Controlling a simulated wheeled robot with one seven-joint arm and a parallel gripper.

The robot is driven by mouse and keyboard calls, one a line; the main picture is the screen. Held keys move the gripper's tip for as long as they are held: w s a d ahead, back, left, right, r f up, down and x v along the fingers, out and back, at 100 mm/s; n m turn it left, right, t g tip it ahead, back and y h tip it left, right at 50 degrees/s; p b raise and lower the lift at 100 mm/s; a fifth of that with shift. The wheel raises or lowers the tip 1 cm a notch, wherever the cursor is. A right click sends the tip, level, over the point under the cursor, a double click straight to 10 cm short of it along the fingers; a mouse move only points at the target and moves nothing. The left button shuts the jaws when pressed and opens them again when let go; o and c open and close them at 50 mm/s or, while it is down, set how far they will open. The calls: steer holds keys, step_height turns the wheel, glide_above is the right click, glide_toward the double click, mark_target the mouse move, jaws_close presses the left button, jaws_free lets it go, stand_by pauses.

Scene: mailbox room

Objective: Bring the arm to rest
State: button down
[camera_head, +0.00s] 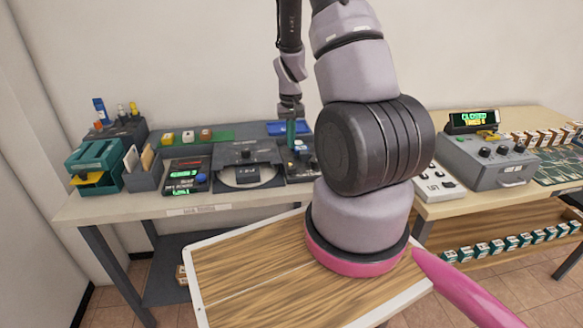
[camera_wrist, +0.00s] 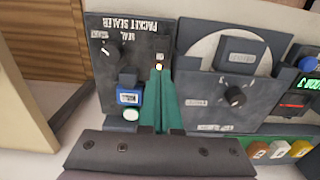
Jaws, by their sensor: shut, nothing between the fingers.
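My gripper (camera_head: 291,138) hangs pointing down over the back table, at the right side of the turntable-like machine. Its teal fingers are together with nothing between them. In the wrist view the closed fingers (camera_wrist: 160,75) reach over the dark packet sealer (camera_wrist: 108,38). I cannot tell whether the fingertips touch it. A small blue block with a label (camera_wrist: 129,96) and a white round button (camera_wrist: 131,115) are just left of the fingers. In the head view my arm hides part of the packet sealer.
The machine with a round plate (camera_head: 248,168) stands close beside the gripper. A display box (camera_head: 187,176), a grey holder (camera_head: 145,169) and a teal dispenser (camera_head: 95,166) stand further left. A grey control box (camera_head: 486,160) is on the right table. The wall behind is bare.

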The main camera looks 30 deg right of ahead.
steer(key=s+a+r+t+y, duration=0.15)
steer(key=a+r, duration=0.25)
steer(key=r, duration=0.7)
steer(key=s+a+r+t, duration=0.2)
steer(key=a+r, duration=0.1)
steer(key=r, duration=0.9)
steer(key=s+a+r+m+t, duration=0.1)
steer(key=s+a+r+t, duration=0.2)
steer(key=s+r, duration=1.1)
steer(key=s+a, duration=0.2)
steer(key=a, duration=0.1)
steer(key=shift+a+t, duration=0.2)
steer(key=shift+t, duration=0.15)
steer(key=shift+d+y, duration=0.15)
steer(key=shift+y, duration=0.1)
